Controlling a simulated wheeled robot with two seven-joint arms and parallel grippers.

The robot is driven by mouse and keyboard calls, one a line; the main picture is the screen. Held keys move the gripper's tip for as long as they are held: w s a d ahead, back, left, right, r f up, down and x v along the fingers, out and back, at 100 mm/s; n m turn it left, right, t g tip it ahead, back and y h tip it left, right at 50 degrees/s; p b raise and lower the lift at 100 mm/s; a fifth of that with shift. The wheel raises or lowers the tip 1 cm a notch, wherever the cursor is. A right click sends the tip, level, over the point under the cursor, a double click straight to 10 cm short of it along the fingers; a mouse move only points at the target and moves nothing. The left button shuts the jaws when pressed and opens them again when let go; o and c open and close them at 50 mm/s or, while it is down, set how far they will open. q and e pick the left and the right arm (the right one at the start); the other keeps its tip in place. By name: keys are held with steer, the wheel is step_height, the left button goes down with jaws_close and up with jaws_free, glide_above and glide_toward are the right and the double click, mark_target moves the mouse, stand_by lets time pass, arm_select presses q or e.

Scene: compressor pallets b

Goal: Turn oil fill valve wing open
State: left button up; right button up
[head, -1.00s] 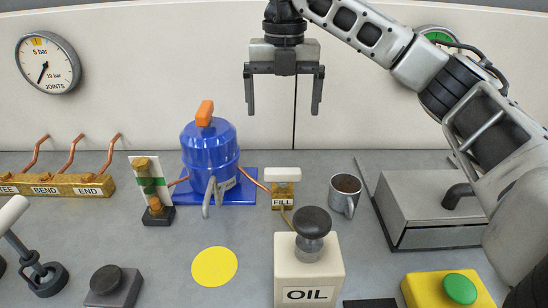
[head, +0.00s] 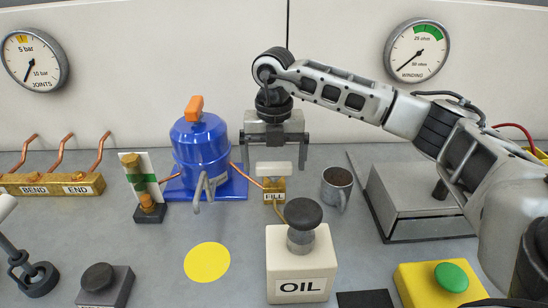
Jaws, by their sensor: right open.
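The oil fill valve is a small brass block (head: 274,184) labelled FILL, with a white wing (head: 274,168) on top lying crosswise, left to right in the head view. It stands right of the blue compressor (head: 202,150), joined to it by a copper pipe. My right gripper (head: 274,168) points down with its fingers apart, one to the left and one to the right of the wing. It looks empty; whether the fingertips touch the wing or stay behind or above it I cannot tell. My left gripper is out of view.
A cream OIL pump (head: 301,274) with a black knob stands in front of the valve. A metal mug (head: 337,187) stands close right of it, and a grey metal box (head: 424,203) further right. A yellow disc (head: 207,262) lies on clear table at front left.

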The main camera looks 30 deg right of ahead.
steer(key=c, duration=1)
steer(key=shift+n, duration=0.3)
steer(key=n, duration=0.4)
steer(key=n+b, duration=0.1)
steer(key=n, duration=0.3)
steer(key=shift+n, duration=0.4)
steer(key=n, duration=0.4)
steer(key=shift+n, duration=0.3)
steer(key=shift+r+n+b, duration=0.1)
steer(key=shift+n+b, duration=0.3)
steer(key=shift+n, duration=1.8)
